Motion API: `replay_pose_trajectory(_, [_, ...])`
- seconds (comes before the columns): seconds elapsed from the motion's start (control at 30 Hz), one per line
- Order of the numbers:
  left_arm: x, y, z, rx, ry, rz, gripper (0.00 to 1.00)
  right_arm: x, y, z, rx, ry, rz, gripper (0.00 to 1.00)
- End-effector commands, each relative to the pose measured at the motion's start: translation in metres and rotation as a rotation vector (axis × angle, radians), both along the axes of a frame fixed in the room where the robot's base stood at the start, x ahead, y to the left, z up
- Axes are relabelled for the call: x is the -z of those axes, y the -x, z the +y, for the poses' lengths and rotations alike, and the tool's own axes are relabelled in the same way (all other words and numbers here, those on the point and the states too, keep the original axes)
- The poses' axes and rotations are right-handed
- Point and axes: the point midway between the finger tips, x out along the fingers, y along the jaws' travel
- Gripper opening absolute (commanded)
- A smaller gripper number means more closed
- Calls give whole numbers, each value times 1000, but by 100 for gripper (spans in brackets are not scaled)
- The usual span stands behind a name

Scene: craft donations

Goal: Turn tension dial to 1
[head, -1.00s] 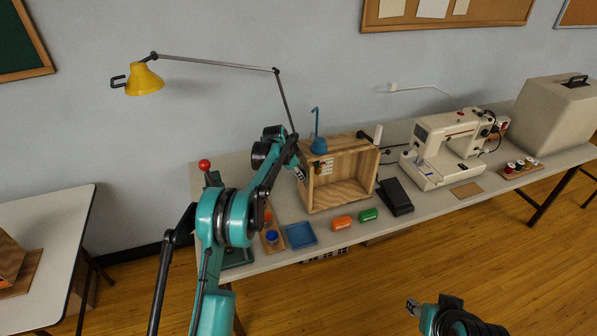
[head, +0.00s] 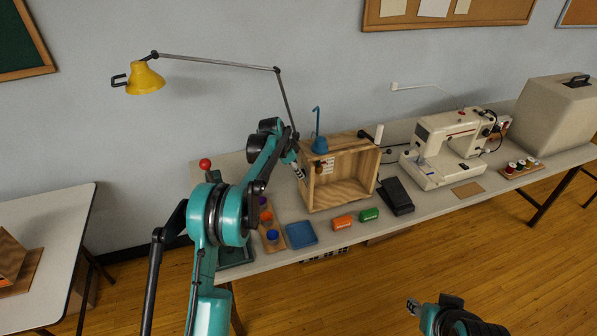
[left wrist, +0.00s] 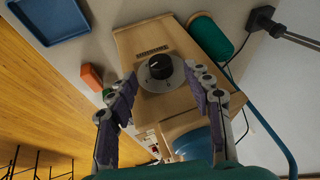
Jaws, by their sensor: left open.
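The tension dial (left wrist: 160,68) is a black knob with a white mark on a pale round plate, set on a wooden box. The mark points toward the upper left in the left wrist view; numerals are too small to read. The box also shows in the head view (head: 350,200), an open-fronted wooden case. My left gripper (left wrist: 160,77) is open, with one finger on each side of the dial; contact cannot be told. In the head view my left gripper (head: 299,172) is at the box's left side. My right gripper (head: 412,307) is low at the front, away from the table.
A green spool (left wrist: 211,40) and a blue tube (left wrist: 277,125) are close to the box. A blue tray (head: 300,235), orange block (head: 342,223), green block (head: 369,214) and black pedal (head: 396,197) lie in front. A sewing machine (head: 440,150) stands to the right.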

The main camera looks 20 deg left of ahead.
Motion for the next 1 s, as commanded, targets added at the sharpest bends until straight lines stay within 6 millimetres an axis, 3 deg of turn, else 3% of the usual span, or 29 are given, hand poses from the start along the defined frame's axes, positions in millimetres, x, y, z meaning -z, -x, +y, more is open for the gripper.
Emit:
replay_pose_trajectory(0.2, [-44,21,10,-2,0,1,51,0,0,0,0,0,0,40])
replay_pose_trajectory(0.4, [-68,32,15,0,-1,1,51,0,0,0,0,0,0,40])
replay_pose_trajectory(1.0, [-76,38,15,-7,2,1,51,0,0,0,0,0,0,40])
